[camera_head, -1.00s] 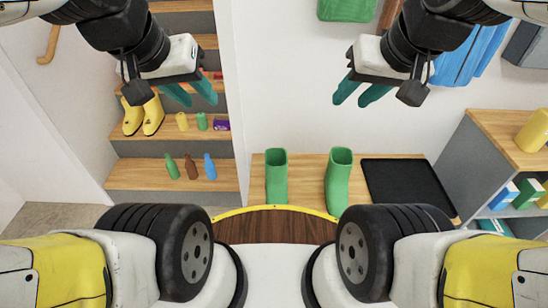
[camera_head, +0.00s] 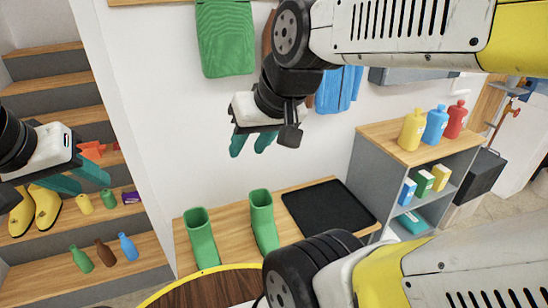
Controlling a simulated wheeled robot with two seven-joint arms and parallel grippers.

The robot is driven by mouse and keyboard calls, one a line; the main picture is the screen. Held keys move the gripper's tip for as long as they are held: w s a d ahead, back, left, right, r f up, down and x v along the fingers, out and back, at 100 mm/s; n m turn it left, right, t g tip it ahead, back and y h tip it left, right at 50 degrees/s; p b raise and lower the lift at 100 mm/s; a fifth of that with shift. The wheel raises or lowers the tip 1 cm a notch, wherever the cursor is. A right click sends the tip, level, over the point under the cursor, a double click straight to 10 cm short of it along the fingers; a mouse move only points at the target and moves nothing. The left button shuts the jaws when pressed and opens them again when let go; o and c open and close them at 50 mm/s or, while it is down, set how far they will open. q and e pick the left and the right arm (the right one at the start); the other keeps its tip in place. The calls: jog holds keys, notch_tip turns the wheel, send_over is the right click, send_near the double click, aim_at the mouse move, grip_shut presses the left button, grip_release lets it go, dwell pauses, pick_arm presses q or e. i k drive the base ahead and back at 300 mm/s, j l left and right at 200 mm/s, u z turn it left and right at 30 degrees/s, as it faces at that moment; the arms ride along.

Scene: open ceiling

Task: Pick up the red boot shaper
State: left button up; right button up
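A red-orange object (camera_head: 92,150) lies on a stair at the far left, partly behind my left gripper; I cannot tell for sure whether it is the red boot shaper. A red bottle-shaped object (camera_head: 455,120) stands on the cabinet at the right. My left gripper (camera_head: 80,174) is at the left edge, in front of the stairs, with its teal fingers apart and nothing between them. My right gripper (camera_head: 251,144) hangs in front of the white wall, above the green boots, open and empty.
Two green boots (camera_head: 201,240) stand on a wooden bench beside a black tray (camera_head: 328,207). Yellow boots (camera_head: 36,208) and several small bottles are on the stairs. The cabinet (camera_head: 384,134) also holds yellow and blue bottles and small boxes. Green and blue items hang on the wall.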

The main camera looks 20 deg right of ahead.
aim_at(458, 115)
jog(key=z, duration=2.2)
jog(key=i+l+u, duration=0.15)
jog(key=i+l, duration=0.4)
jog(key=i, duration=0.45)
jog(key=i+l+u, duration=0.15)
jog(key=i+l, duration=0.55)
jog(key=i, duration=0.25)
jog(key=i+l+u, duration=0.15)
jog(key=i+l, duration=0.65)
jog(key=i, duration=0.15)
